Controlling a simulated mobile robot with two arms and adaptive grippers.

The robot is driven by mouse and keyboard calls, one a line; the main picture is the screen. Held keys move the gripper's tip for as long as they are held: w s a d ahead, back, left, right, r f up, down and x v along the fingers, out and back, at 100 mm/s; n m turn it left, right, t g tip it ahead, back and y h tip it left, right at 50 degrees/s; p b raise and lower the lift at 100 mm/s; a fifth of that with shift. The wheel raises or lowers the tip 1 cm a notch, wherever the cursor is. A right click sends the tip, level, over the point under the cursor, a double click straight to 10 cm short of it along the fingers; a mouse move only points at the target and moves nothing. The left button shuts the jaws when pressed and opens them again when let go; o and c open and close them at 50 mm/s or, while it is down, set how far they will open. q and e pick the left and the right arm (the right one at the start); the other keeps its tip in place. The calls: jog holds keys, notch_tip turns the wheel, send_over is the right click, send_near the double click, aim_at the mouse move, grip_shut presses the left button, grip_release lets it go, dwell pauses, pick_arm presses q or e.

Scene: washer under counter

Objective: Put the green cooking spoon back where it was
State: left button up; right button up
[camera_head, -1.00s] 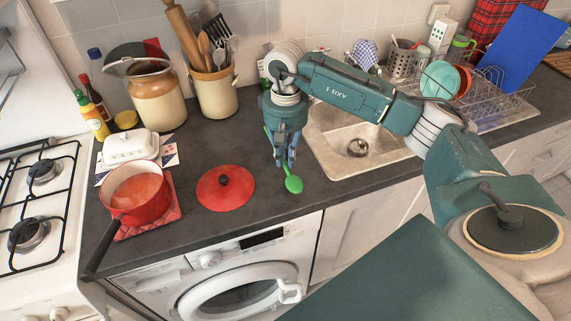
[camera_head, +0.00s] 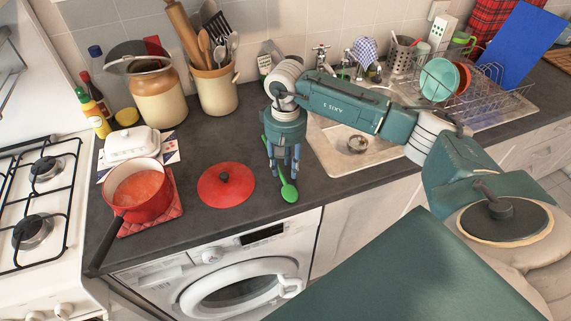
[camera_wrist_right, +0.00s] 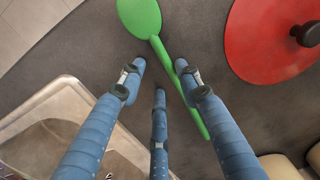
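The green cooking spoon (camera_head: 289,193) is on the counter by the sink, its bowl toward the front edge. In the right wrist view, the spoon (camera_wrist_right: 141,18) has its bowl at the top, and its handle runs down behind a fingertip on the right. My right gripper (camera_head: 284,168) is over the handle, pointing down. Its three fingers (camera_wrist_right: 160,85) are spread, with no clear grip on the spoon. Whether one finger touches the handle I cannot tell. My left gripper is not in view.
A red lid (camera_head: 226,186) lies just left of the spoon. A red pot (camera_head: 139,190) stands on a red mat. A crock of utensils (camera_head: 214,90) and a large jar (camera_head: 158,95) stand behind. The sink (camera_head: 340,160) is to the right.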

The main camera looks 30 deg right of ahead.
notch_tip(320, 180, up, 12)
jog(key=b, duration=0.4)
dwell(0.5)
